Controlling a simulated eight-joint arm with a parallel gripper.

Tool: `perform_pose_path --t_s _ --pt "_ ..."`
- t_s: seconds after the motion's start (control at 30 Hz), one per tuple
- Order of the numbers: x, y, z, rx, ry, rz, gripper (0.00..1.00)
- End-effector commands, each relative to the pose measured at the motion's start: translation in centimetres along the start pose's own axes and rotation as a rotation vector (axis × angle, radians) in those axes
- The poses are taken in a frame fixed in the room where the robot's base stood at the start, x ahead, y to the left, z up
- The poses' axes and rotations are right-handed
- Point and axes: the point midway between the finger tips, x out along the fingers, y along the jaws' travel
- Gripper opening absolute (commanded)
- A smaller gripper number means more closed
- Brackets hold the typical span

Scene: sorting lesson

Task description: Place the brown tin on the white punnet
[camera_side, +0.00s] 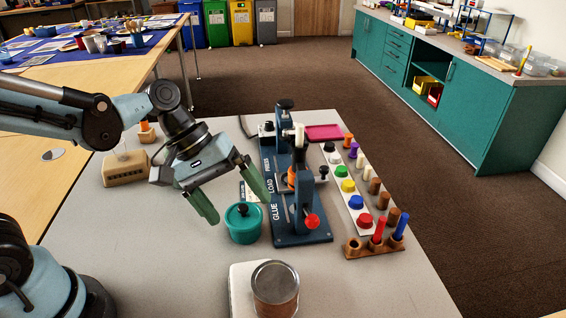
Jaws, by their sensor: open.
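The brown tin (275,292), a metal-rimmed cylinder, stands upright at the front edge of the picture. It appears to rest on a white, flat-sided thing (239,284), which may be the white punnet; its lower part is cut off by the picture edge. My gripper (240,211) is open, its two green fingers spread and pointing down, behind the tin and apart from it. The fingers are above or around a teal lidded pot (243,230); I cannot tell whether they touch it. Nothing is seen held.
A blue press (300,238) with a red knob stands right of my gripper. A white strip (349,201) with coloured knobs and a wooden rack (372,250) with pegs lie beyond it. A beige box (125,168) is at left. The grey table's front right is clear.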

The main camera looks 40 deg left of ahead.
Motion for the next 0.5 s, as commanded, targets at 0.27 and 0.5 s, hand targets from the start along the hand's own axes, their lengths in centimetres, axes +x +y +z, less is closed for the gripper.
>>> perform_pose_path --t_s 0.27,0.5 --pt "-5.0 -4.6 -3.3 0.449 0.403 -0.167 0.99" --pt "-7.7 -6.7 -4.7 0.710 0.578 -0.317 0.99"
